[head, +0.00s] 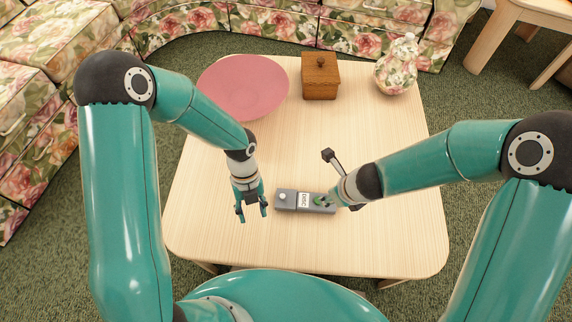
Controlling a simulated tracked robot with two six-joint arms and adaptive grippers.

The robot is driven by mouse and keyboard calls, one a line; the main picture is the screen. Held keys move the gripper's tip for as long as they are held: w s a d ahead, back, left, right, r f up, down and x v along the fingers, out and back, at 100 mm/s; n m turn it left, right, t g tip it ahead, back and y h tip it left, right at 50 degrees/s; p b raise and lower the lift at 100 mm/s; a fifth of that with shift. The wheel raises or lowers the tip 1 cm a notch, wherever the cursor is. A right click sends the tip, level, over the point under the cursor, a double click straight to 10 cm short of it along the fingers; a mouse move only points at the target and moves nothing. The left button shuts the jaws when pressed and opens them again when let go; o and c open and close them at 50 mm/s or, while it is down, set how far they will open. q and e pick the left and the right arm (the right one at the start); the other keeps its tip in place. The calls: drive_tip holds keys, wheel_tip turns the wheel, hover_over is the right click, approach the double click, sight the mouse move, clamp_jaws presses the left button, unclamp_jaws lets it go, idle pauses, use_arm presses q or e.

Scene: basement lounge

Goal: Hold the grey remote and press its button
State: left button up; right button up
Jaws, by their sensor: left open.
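The grey remote (290,205) lies on the pale wooden table, near its front middle. It has a round white button (282,196) at its left end and a white label (304,200) with dark print in the middle. My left gripper (252,214) is open and empty, pointing down just left of the remote and apart from it. My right gripper (323,201) is at the right end of the remote and covers part of it. Its fingers are small and foreshortened, so whether they close on the remote is not clear.
A pink round plate (243,85), a brown wooden box (320,80) and a floral lidded jar (396,68) stand along the back of the table (385,150). Floral sofas (180,22) surround the far side. The table's front strip is clear.

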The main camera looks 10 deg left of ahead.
use_arm(q)
drive_tip(key=w+d+r+m+t+y, duration=0.1)
drive_tip(key=w+d+r+m+t, duration=0.1)
drive_tip(key=w+r+m, duration=0.35)
drive_tip(key=t, duration=0.2)
approach(282, 197)
drive_tip(key=shift+n, duration=0.25)
drive_tip(key=f, duration=0.9)
drive_tip(key=shift+w+d+f, duration=0.1)
drive_tip(key=shift+w+d, duration=0.05)
drive_tip(key=shift+w, duration=0.2)
clamp_jaws()
use_arm(e)
clamp_jaws()
use_arm(q)
drive_tip(key=shift+s, duration=0.15)
idle(0.5)
